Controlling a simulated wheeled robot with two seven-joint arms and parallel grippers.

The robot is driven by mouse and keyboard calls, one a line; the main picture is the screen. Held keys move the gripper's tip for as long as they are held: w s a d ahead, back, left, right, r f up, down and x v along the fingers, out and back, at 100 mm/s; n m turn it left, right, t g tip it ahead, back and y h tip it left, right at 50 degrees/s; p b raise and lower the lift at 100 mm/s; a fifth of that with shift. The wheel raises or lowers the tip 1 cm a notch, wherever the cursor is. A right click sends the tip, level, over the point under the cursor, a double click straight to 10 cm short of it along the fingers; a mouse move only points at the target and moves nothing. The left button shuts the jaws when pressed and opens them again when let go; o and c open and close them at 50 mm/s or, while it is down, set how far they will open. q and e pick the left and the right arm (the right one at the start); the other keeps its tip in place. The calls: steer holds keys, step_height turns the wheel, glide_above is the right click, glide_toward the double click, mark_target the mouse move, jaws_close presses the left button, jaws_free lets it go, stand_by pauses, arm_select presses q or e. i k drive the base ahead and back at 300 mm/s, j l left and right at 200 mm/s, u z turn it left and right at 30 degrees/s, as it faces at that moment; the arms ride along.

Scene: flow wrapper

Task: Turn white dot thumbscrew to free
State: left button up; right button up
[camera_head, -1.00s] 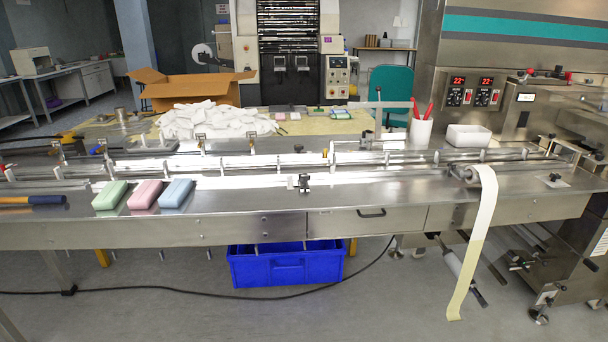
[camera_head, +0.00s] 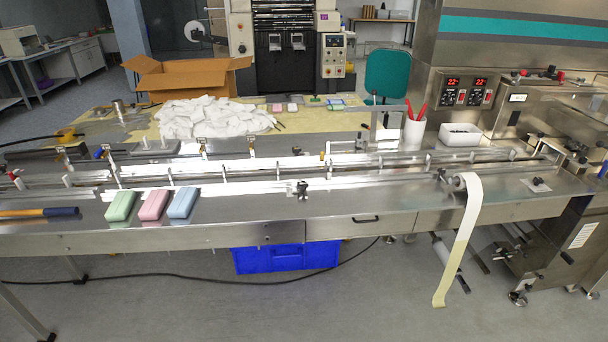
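No gripper of mine shows in the head view. I cannot pick out a thumbscrew with a white dot for sure; the small fittings are too small to tell. A small black clamp-like fitting (camera_head: 302,190) stands on the steel table at the middle of the front guide rail (camera_head: 240,193). Small brass-and-black fittings (camera_head: 251,146) stand along the rear rail, with another at its left (camera_head: 202,148). A black knob (camera_head: 540,182) sits on a pale plate at the right end of the table.
A film strip (camera_head: 459,240) hangs over the front right edge. A blue crate (camera_head: 285,258) sits below. The table's front middle is clear.

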mark_target(302, 185)
steer(key=i+j+z, duration=0.3)
steer(key=i+j, duration=0.25)
steer(key=i, duration=0.4)
steer(key=i+j+z, duration=0.35)
steer(key=i+j, duration=0.45)
steer(key=i, duration=0.1)
